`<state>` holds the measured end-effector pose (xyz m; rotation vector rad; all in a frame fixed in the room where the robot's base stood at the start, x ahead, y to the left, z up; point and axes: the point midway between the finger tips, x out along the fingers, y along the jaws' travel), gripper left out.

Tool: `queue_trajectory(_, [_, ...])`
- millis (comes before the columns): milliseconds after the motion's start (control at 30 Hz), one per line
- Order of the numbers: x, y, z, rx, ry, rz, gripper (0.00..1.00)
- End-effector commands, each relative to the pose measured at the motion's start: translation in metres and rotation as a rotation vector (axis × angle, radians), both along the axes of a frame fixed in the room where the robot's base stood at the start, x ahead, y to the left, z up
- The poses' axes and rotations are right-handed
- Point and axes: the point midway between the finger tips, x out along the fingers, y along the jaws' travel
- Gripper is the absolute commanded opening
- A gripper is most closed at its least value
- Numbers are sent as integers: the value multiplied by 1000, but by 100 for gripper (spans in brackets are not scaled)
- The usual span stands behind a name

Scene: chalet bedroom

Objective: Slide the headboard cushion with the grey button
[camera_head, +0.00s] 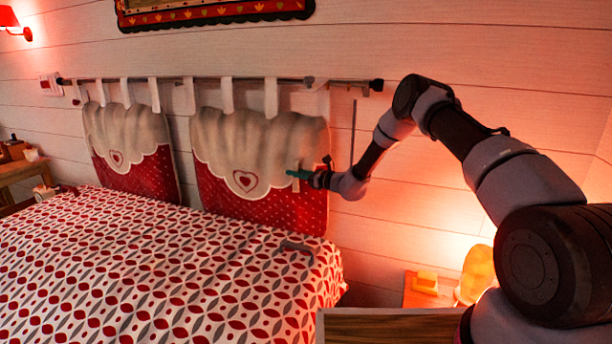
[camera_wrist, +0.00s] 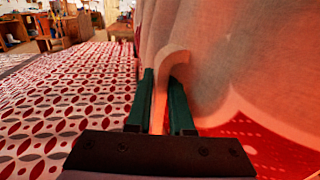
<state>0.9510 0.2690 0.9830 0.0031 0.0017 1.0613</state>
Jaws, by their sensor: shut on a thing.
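The right headboard cushion (camera_head: 250,145), pale cloth above and dotted red below with a heart patch, hangs by loops from a dark rod (camera_head: 345,83). A similar left cushion (camera_head: 125,130) hangs beside it. A small grey piece (camera_head: 308,82) sits on the rod near the right cushion's last loops; I cannot tell whether it is the button. My gripper (camera_head: 293,174) is at the right cushion's front, right of the heart. In the wrist view, its green fingers (camera_wrist: 161,105) are shut on a pale curved tab (camera_wrist: 173,58) beside the cushion cloth (camera_wrist: 235,60). The tab's attachment is unclear.
A bedside table (camera_head: 415,295) with a glowing lamp (camera_head: 478,272) stands at the right. The wall right of the cushions is mostly bare.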

Motion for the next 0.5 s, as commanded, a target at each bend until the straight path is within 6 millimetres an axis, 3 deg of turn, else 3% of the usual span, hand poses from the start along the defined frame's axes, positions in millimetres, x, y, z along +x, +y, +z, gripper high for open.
queue_trajectory(333, [3, 5, 0, 0, 1, -2, 0])
queue_trajectory(367, [3, 5, 0, 0, 1, -2, 27])
queue_trajectory(400, [3, 5, 0, 0, 1, -2, 32])
queue_trajectory(500, [2, 5, 0, 0, 1, -2, 32])
